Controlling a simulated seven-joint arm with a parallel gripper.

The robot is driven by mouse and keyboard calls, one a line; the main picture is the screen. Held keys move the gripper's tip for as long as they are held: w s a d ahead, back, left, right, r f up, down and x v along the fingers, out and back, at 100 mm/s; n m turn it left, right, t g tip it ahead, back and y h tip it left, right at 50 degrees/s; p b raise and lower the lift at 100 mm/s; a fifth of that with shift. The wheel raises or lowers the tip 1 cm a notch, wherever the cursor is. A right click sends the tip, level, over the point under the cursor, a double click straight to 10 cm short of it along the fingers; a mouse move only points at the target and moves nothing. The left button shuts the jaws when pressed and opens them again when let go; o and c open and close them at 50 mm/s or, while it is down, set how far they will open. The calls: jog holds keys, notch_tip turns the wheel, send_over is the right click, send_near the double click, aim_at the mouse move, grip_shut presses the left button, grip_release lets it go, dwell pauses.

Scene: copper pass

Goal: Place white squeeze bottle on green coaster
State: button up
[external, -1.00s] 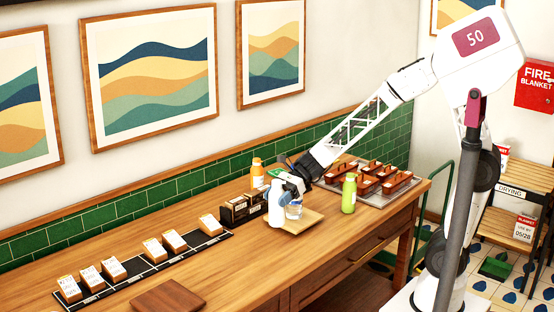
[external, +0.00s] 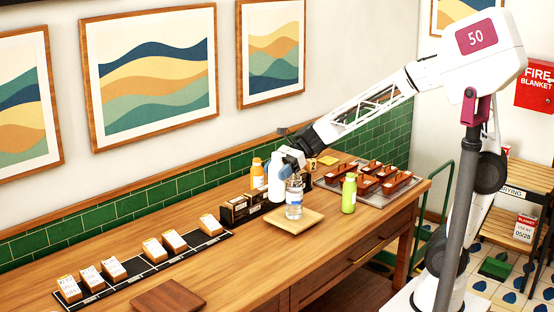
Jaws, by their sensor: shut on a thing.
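The white squeeze bottle (external: 276,188) is upright in the external view, at the back left of a square wooden tray. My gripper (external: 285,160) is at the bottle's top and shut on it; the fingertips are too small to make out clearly. The bottle's base is close to the tray, and I cannot tell whether it touches anything. I cannot pick out a green coaster in this view; it may be hidden behind the bottles or my arm.
A clear bottle with a label (external: 294,203) stands on the wooden tray (external: 306,222), close beside the white bottle. An orange bottle (external: 257,174) and a dark box (external: 236,211) are to the left. A green bottle (external: 349,195) and a rack of brown holders (external: 390,187) are right.

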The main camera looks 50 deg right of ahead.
aim_at(277, 162)
notch_tip(277, 162, up, 3)
jog(key=shift+r, duration=0.1)
jog(key=w+d+r+m+t+h, duration=0.1)
jog(key=w+d+m+t, duration=0.2)
jog(key=w+d, duration=1.2)
jog(key=w+d+m+t+h, duration=0.1)
jog(key=w+d+m+t, duration=0.2)
jog(key=w+d, duration=1.15)
jog(key=w+d+f+m+t+h, duration=0.1)
jog(key=w+d, duration=0.6)
jog(key=d, duration=0.2)
jog(key=w+d+f+m+t+h, duration=0.1)
jog(key=w+d+t, duration=0.1)
jog(key=w+d, duration=0.7)
notch_tip(277, 162, down, 10)
jog(key=s, duration=0.1)
jog(key=shift+s+d+f, duration=0.2)
jog(key=shift+d+f, duration=0.05)
jog(key=shift+d, duration=0.05)
jog(key=shift+f, duration=2.5)
